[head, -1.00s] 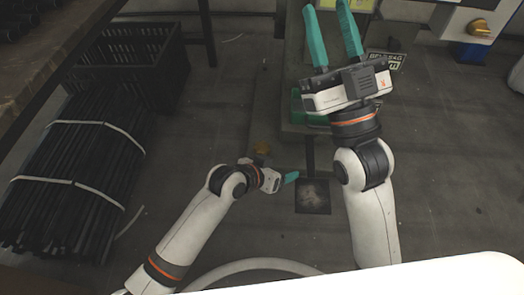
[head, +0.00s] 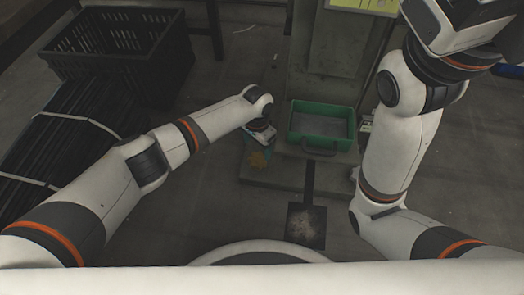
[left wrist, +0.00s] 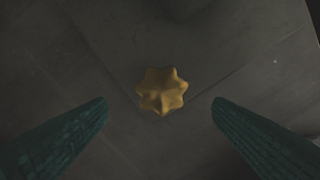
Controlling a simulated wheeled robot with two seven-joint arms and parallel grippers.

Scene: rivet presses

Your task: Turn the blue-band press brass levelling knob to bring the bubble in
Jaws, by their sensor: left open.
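The brass knob (head: 258,159), star-shaped with rounded lobes, sits low at the left foot of the green press (head: 335,55). In the left wrist view the knob (left wrist: 162,91) lies near the middle, between and beyond my two teal fingertips, touching neither. My left gripper (left wrist: 160,101) is open and empty. In the head view the left gripper (head: 255,146) points down over the knob and partly hides it. My right gripper's body (head: 455,20) is at the top right, its fingers outside the picture. I cannot make out a bubble or a blue band on this press.
A green tray (head: 292,130) stands on the press base, right of the left gripper. A dark pedal plate (head: 306,226) lies on the floor in front. A black crate (head: 165,55) and bundled dark rods (head: 50,135) are at the left.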

